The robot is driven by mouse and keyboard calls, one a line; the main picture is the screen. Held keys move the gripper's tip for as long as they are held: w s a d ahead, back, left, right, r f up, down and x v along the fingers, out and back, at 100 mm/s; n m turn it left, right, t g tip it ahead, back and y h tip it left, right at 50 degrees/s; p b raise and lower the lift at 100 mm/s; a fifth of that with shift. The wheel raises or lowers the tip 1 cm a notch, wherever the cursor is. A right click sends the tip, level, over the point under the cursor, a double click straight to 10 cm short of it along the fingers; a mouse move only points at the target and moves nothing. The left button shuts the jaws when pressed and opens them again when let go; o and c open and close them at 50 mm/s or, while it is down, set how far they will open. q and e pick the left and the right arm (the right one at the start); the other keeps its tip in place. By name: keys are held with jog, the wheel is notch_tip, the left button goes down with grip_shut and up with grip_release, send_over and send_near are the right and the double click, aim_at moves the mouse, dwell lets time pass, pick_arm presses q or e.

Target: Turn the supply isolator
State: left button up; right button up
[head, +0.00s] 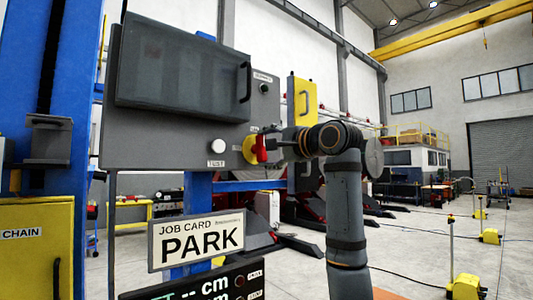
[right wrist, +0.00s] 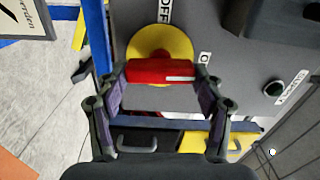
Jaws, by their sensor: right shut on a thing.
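The supply isolator is a red handle (right wrist: 160,72) on a round yellow plate (right wrist: 158,42), fixed to a grey panel. In the head view the red handle (head: 261,148) and yellow plate (head: 249,150) sit at the panel's lower right. My right gripper (right wrist: 162,80) is shut on the red handle, with a finger at each end of it. In the head view my right gripper (head: 275,145) reaches the handle from the right. An "OFF" label shows beside the plate in the right wrist view. My left gripper is not in view.
The grey panel (head: 150,150) carries a dark hinged cover (head: 180,70) with a handle and a white button (head: 217,146). A "PARK" job card (head: 196,240) stands below. A yellow cabinet (head: 35,250) is at left. Open floor lies at right.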

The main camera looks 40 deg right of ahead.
jog(key=shift+m, duration=0.5)
jog(key=o, duration=1.2)
jog(key=shift+c, duration=0.2)
jog(key=s+d, duration=0.1)
jog(key=s, duration=1.1)
